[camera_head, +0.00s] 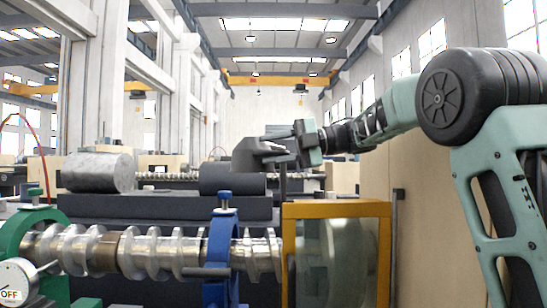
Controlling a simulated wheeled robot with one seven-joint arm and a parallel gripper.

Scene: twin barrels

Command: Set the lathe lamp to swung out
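My arm reaches in from the right, and my gripper (278,143) is at its left end, above the orange-framed guard. A dark grey, blocky head (250,157), which looks like the lathe lamp, is at the gripper's left end. A thin dark upright post (283,184) stands just below it. The gripper's fingers overlap the grey head in the picture; I cannot tell whether they touch it or how far apart they are.
An orange-framed clear guard (337,210) stands below my arm. A screw shaft (150,250) lies through a green ring (40,195) and a blue ring (222,240). A dial reading OFF (12,283) is at lower left. Metal cylinders (99,172) lie behind.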

